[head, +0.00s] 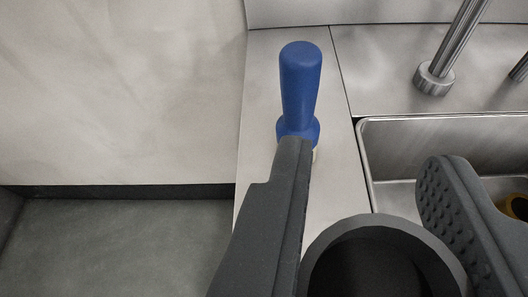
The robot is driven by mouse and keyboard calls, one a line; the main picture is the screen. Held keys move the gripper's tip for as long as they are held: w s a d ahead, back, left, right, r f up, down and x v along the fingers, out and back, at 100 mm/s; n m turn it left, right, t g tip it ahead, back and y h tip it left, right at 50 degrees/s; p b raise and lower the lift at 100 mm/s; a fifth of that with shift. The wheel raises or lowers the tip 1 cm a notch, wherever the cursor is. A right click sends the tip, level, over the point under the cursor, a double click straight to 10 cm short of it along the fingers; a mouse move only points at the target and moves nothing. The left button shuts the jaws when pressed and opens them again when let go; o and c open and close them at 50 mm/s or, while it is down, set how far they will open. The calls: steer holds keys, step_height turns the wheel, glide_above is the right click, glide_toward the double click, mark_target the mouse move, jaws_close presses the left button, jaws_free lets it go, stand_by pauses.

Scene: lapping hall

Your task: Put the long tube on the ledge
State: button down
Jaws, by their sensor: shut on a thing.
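My gripper (370,158) shows as two dark grey fingers at the bottom, the right one with a dimpled pad. It is shut on a dark grey round tube (376,226), seen at its open end between the fingers. Its length runs out of the picture, so I cannot tell how long it is. The tube is in front of the pale metal ledge (265,110) and the sink edge. I cannot tell its height above them.
A blue handle-shaped thing (300,80) stands on the ledge, its foot partly hidden by my left finger. A metal sink (440,140) with a tap (437,75) lies at right, with a yellow-brown thing (517,207) inside. Grey floor (110,245) shows at lower left.

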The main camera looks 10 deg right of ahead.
steer(key=shift+w+a, duration=0.15)
steer(key=shift+w, duration=0.3)
step_height(320, 180, down, 4)
steer(key=shift+r+b, duration=0.15)
steer(key=shift+b, duration=0.5)
steer(key=shift+r, duration=0.1)
steer(key=c, duration=1)
jaws_free()
